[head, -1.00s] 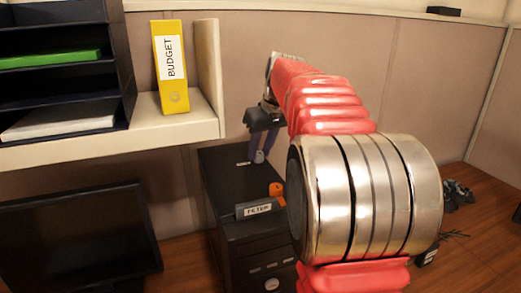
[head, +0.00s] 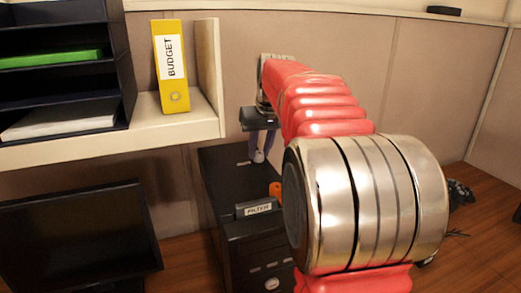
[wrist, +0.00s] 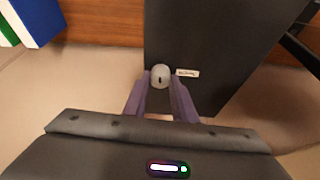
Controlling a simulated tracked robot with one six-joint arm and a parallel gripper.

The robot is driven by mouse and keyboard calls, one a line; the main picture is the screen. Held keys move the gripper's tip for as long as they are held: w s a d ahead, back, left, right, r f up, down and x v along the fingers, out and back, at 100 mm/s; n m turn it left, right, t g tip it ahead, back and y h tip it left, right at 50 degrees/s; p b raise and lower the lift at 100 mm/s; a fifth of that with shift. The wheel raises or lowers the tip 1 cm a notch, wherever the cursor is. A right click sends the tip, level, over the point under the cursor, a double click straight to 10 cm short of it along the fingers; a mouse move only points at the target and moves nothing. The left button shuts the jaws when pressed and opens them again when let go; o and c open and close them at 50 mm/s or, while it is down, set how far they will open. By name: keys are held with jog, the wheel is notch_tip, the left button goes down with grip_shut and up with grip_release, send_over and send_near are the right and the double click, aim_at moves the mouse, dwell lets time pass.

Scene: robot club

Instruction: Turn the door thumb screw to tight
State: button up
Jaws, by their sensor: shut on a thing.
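The thumb screw (wrist: 160,76) is a small pale grey round knob with a dark slot, on a black panel of the tower case (wrist: 220,45). A small white label (wrist: 187,73) sits just right of it in the wrist view; its text is too small to read. My gripper (wrist: 160,84) points at the panel, its two purple fingers shut on the knob from either side. The slot runs roughly up and down in the wrist view. In the head view my gripper (head: 257,157) reaches down to the top of the black case (head: 222,170), and the knob is mostly hidden.
A grey strip labelled FILTER (head: 257,208) and an orange part (head: 275,189) are on the case front. A monitor (head: 75,240) stands left. Above it is a shelf (head: 165,125) with a yellow BUDGET binder (head: 171,65). Cubicle walls stand behind.

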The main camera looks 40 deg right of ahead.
jog(key=shift+a+m+h, duration=0.1)
jog(key=shift+m+h, duration=0.3)
jog(key=shift+m, duration=0.6)
jog(key=o, duration=1)
jog(key=shift+o, duration=0.2)
jog(key=v, duration=1.3)
jog(key=shift+r, duration=0.35)
jog(key=shift+s, duration=0.15)
